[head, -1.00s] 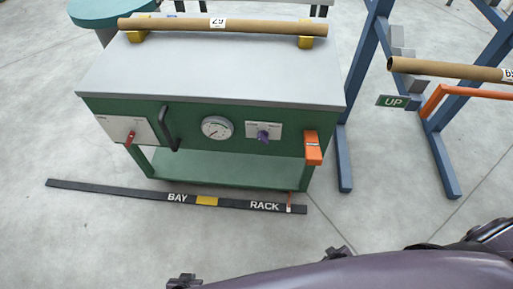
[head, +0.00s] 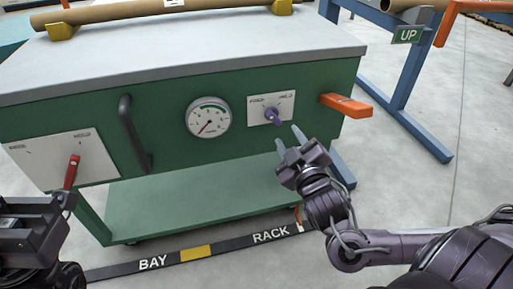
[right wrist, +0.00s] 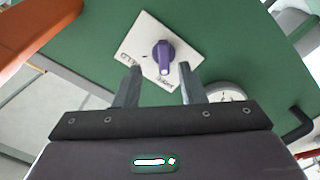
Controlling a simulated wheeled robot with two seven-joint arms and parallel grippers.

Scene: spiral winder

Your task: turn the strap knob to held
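The strap knob (head: 272,116) is a small purple knob on a white plate (head: 285,101) on the green front of the machine. The plate carries small printed labels, too small to read surely. In the right wrist view the purple knob (right wrist: 163,56) sits ahead of and between the two fingers. My right gripper (head: 288,142) is open, just below and in front of the knob, and does not appear to touch it. It also shows in the right wrist view (right wrist: 158,84), with nothing between the fingertips. Part of my left gripper (head: 62,203) is at the lower left; its fingers are not clear.
An orange handle (head: 346,106) sticks out right of the knob; it also shows in the right wrist view (right wrist: 35,28). A round gauge (head: 208,117), a black bar handle (head: 134,135) and a red lever (head: 72,172) are to the left. A blue stand (head: 405,75) is at right.

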